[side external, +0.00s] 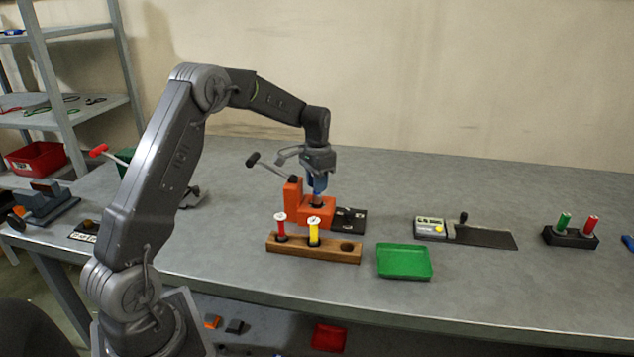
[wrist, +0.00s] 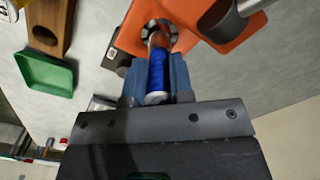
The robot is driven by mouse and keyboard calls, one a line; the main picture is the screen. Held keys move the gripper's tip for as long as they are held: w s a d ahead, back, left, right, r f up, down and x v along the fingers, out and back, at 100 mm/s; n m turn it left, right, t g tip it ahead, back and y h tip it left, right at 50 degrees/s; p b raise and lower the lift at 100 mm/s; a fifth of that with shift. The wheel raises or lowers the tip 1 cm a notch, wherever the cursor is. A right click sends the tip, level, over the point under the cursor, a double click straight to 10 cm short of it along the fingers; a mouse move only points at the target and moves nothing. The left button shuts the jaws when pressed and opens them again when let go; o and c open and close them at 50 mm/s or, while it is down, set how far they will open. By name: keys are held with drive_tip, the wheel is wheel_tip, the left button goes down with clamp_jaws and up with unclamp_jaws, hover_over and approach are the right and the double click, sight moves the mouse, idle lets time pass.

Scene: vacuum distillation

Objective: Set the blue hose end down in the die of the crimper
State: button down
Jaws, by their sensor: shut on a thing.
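The blue hose end (wrist: 158,74) is held between the two blue fingers of my gripper (wrist: 157,82), which is shut on it. In the side view my gripper (side external: 318,182) points down above the orange crimper (side external: 314,213). The hose end's coppery tip (wrist: 158,40) lines up with the dark segmented ring of the die (wrist: 171,29) in the wrist view. The tip is at the die's opening; I cannot tell how deep it sits. The crimper's lever with a dark grip (side external: 254,160) is raised to the left.
A wooden rack (side external: 330,256) in front of the crimper holds a red piece (side external: 281,228) and a yellow piece (side external: 314,233), with an empty hole at its right. A green tray (side external: 404,262) lies right of it.

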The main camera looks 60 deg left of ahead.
drive_tip(key=shift+f, duration=1.75)
idle(2.1)
drive_tip(key=shift+c, duration=1.8)
unclamp_jaws()
drive_tip(key=shift+a, duration=0.15)
drive_tip(key=shift+r, duration=0.15)
drive_tip(key=shift+r, duration=3.4)
drive_tip(key=shift+d, duration=0.2)
